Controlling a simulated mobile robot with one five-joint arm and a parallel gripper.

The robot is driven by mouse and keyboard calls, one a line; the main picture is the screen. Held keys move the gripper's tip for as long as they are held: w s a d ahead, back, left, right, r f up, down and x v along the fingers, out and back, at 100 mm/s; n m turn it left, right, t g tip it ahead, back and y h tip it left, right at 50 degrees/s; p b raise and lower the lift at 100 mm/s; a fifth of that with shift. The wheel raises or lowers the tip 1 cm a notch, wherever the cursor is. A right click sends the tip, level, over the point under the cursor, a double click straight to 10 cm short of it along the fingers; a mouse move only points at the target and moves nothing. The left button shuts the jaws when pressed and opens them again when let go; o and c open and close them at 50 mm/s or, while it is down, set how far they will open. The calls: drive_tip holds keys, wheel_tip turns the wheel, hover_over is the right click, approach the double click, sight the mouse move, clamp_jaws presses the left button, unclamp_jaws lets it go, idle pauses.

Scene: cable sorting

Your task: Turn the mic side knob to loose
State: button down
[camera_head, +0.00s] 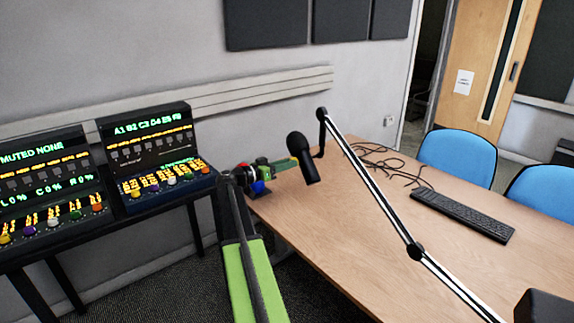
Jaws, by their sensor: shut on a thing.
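The black microphone (301,158) hangs from the end of a boom arm (372,185) above the table's left part, tilted with its round head up and to the left. My gripper (292,162) reaches in from the left and its tips meet the microphone's left side. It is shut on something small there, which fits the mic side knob. The knob itself is hidden by the fingers and too small to make out, so its setting cannot be read.
The wooden table (400,255) holds loose black cables (385,165) and a black keyboard (462,215). Two lit control panels (150,155) stand at the left. Blue chairs (457,155) line the far side. The boom arm slants across the table to the right.

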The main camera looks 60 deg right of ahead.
drive_tip(key=shift+n, duration=0.3)
drive_tip(key=n+p, duration=0.1)
drive_tip(key=n, duration=1.5)
drive_tip(key=shift+w+d+y, duration=0.1)
drive_tip(key=shift+w+y, duration=0.05)
drive_tip(key=shift+y, duration=0.25)
drive_tip(key=shift+n, duration=0.3)
drive_tip(key=c, duration=1.1)
unclamp_jaws()
